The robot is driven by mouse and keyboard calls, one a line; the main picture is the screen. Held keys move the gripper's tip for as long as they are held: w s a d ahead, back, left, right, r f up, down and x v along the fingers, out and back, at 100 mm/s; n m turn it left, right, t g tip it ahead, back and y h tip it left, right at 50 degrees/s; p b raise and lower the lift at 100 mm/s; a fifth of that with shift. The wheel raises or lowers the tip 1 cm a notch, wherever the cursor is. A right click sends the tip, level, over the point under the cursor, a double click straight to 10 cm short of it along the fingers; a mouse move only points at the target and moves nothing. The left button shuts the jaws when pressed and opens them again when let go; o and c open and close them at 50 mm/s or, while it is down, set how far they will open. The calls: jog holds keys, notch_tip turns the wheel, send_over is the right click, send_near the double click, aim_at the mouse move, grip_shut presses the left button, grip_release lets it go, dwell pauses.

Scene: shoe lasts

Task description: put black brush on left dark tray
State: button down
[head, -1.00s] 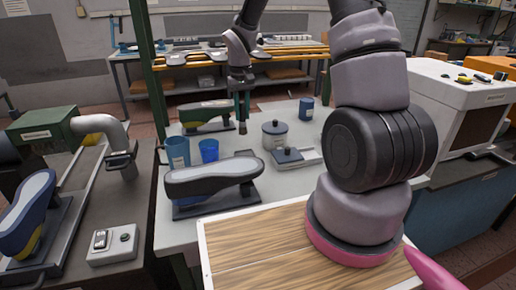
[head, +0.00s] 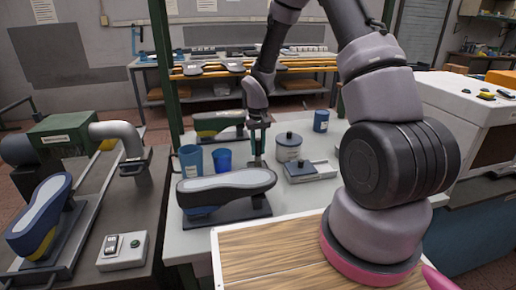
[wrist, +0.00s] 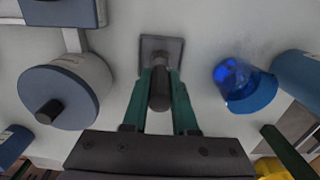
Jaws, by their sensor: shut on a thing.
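My gripper (wrist: 160,95) has its green fingers shut on the dark round handle of the black brush (wrist: 160,50), whose squarish head points away from my palm. In the head view my gripper (head: 257,135) is over the white table, between the smaller blue cup and the lidded pot. The brush is small there, and I cannot tell whether it touches the table. A dark tray-like base (head: 232,215) lies under the front shoe last (head: 226,186). Another dark base (head: 68,240) lies under the blue last at far left. I cannot tell which is the left dark tray.
Two blue cups (head: 190,160) (head: 222,160) stand left of my gripper. The lidded pot (head: 289,148) and a low box (head: 310,171) are right of it. A switch box (head: 122,251) is on the left bench.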

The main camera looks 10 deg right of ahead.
jog(key=c, duration=0.7)
grip_release()
jog(key=shift+f, duration=0.15)
notch_tip(320, 180, up, 12)
jog(key=shift+r, duration=0.1)
jog(key=s+d+r+m+t, duration=0.1)
jog(key=s+d+r+t, duration=0.1)
jog(key=s+r, duration=0.6)
jog(key=s+d+r+m+t+y, duration=0.1)
jog(key=s+r+t, duration=0.1)
jog(key=s+r, duration=0.6)
jog(key=s+d+r+m+t+y, duration=0.1)
jog(key=s+d+r+m+t, duration=0.1)
jog(key=s+r, duration=0.6)
jog(key=shift+s+d+r+t, duration=0.1)
jog(key=shift+d+r+t, duration=0.25)
jog(key=shift+r+t, duration=0.4)
jog(key=shift+r, duration=0.1)
